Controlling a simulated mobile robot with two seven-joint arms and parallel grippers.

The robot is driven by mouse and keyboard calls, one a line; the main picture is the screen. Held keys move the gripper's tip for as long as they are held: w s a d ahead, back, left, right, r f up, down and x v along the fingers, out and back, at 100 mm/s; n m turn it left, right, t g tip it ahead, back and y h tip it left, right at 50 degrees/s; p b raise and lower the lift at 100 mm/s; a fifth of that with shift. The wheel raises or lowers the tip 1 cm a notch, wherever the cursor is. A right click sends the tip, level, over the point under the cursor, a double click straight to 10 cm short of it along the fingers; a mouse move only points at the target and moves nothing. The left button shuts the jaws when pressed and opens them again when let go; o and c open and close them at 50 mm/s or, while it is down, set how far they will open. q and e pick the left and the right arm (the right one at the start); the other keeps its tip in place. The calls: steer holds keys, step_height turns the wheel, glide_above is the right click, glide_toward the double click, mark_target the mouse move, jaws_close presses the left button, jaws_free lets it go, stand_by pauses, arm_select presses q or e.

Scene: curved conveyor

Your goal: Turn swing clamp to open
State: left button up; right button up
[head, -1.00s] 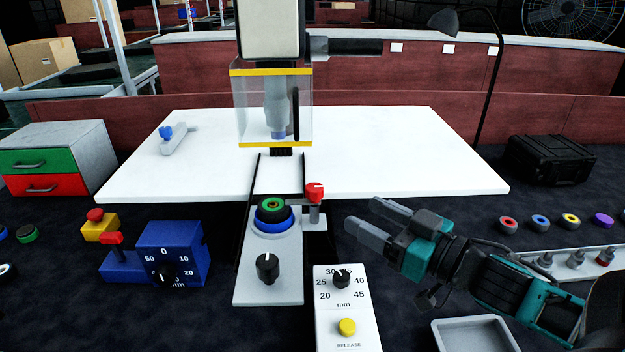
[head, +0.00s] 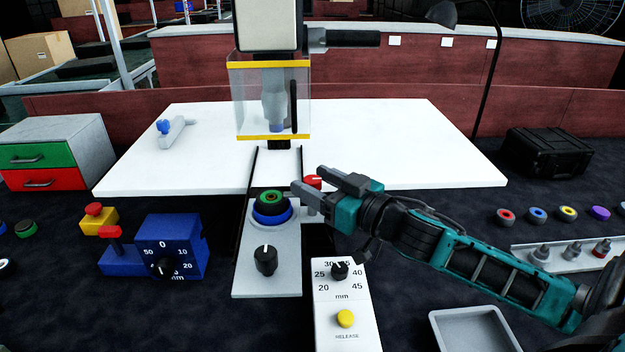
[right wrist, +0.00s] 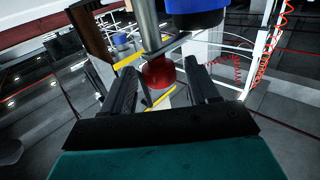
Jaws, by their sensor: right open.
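The swing clamp (head: 313,182) has a red top on a grey post, at the right side of the grey fixture plate (head: 282,283). My right gripper (head: 308,179) is open, with its fingertips at the red top. In the right wrist view, the red top (right wrist: 157,74) shows between the two spread fingers, with the grey post (right wrist: 147,25) running on from it. The fingers partly hide the clamp in the head view. A green-and-black ring part (head: 270,196) sits in a blue holder (head: 272,217) left of the clamp. My left gripper is not in view.
A black knob (head: 265,260) stands on the plate's front. A dial box with a yellow release button (head: 345,318) is at front right. A press with a clear guard (head: 252,100) stands behind. A blue dial box (head: 172,246) is at left. The white table (head: 400,150) is mostly clear.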

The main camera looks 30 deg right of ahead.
steer(key=shift+w+a, duration=0.15)
steer(key=shift+w, duration=0.45)
steer(key=c, duration=0.9)
steer(key=shift+c, duration=0.2)
